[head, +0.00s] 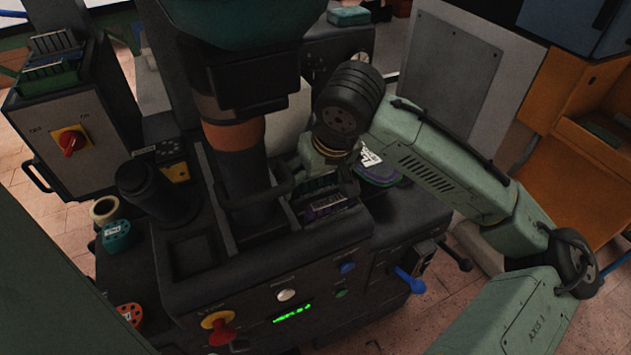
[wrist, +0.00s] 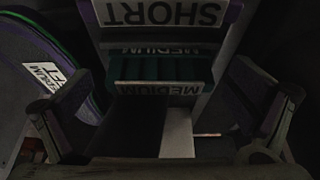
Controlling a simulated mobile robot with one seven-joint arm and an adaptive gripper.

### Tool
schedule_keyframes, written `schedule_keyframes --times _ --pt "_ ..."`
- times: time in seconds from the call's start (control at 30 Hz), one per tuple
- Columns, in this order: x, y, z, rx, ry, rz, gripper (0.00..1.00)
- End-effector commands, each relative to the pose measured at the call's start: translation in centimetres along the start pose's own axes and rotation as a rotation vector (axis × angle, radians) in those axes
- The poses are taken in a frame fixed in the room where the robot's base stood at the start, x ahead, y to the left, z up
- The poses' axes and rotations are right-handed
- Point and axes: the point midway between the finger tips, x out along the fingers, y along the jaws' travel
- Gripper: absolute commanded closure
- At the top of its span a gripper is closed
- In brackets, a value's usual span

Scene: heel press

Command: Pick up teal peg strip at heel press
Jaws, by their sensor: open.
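The teal peg strip (wrist: 165,68) lies across the middle of the wrist view, a dark ribbed bar with a "MEDIUM" label along its near edge. It sits in a rack on the heel press. My gripper (wrist: 163,100) is open, with one finger to the left of the strip and one to the right, both apart from it. Nothing is held between them. In the head view my gripper (head: 323,165) is over the rack on the press top, partly hidden by my own wrist. The strip is too dark and small to make out surely there.
A purple-edged "SHORT" label (wrist: 160,12) stands beyond the strip. Purple and green rounded pieces (head: 380,172) lie right of the rack. The press (head: 245,275) has a red knob and a blue lever (head: 410,280).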

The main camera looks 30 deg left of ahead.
Motion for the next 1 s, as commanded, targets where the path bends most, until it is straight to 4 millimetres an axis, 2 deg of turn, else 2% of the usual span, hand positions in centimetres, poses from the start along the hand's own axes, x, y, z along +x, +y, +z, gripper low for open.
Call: schedule_keyframes --times 0.07,0.73,1.0 --pt "-0.02 0.00 0.00 0.000 0.000 0.000 0.01" --pt "-0.04 -0.01 0.01 0.000 0.000 0.000 0.45" --pt "-0.13 -0.01 -0.04 0.000 0.000 0.000 0.45"
